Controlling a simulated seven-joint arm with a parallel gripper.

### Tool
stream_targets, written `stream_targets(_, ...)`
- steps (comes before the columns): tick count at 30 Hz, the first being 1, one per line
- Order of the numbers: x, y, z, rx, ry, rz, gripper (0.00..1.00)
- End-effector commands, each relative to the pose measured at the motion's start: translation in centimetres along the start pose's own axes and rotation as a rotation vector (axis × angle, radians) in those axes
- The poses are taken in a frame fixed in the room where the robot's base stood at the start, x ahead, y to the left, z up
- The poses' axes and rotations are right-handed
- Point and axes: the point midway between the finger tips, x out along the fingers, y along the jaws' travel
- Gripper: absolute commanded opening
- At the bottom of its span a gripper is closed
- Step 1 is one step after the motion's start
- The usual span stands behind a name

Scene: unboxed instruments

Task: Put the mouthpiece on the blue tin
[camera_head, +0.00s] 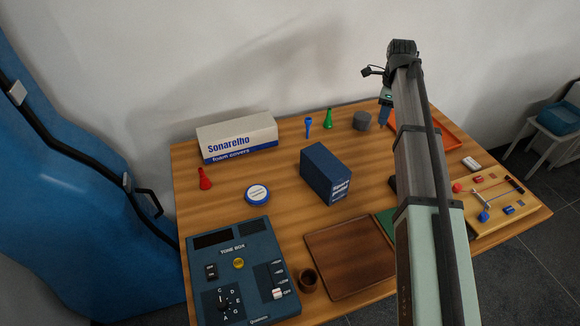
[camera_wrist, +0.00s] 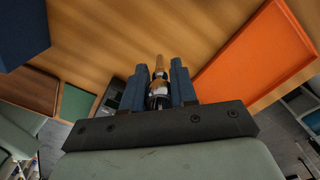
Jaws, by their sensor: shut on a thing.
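The mouthpiece (camera_wrist: 159,88) shows in the wrist view between my two blue fingers, with a tan part, a silvery band and a dark part. My gripper (camera_wrist: 158,66) is shut on it. In the head view my gripper (camera_head: 384,112) is at the far right of the table, by the orange tray; the mouthpiece cannot be made out there. The blue tin (camera_head: 257,194) is round, with a white label on its lid and a blue rim. It lies on the left half of the table, well apart from my gripper, and its top looks bare.
A dark blue box (camera_head: 326,174) stands between the tin and my arm. A white foam-covers box (camera_head: 237,137), red (camera_head: 205,179), blue (camera_head: 308,127) and green (camera_head: 328,118) small pieces and a grey cylinder (camera_head: 362,121) stand around. The orange tray (camera_wrist: 255,55) is right of my fingers.

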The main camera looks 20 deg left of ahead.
Motion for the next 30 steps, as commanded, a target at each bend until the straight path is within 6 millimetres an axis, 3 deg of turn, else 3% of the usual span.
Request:
stream_targets(5,-0.1,1.1,2.9,-0.039,0.0,0.0,0.0)
stream_targets(14,-0.9,5.7,12.5,-0.173,-0.001,-0.001,0.0)
stream_targets(21,-1.8,11.4,19.4,-0.287,0.0,-0.001,0.0)
stream_targets(30,-2.7,20.1,26.2,-0.427,-0.001,-0.001,0.0)
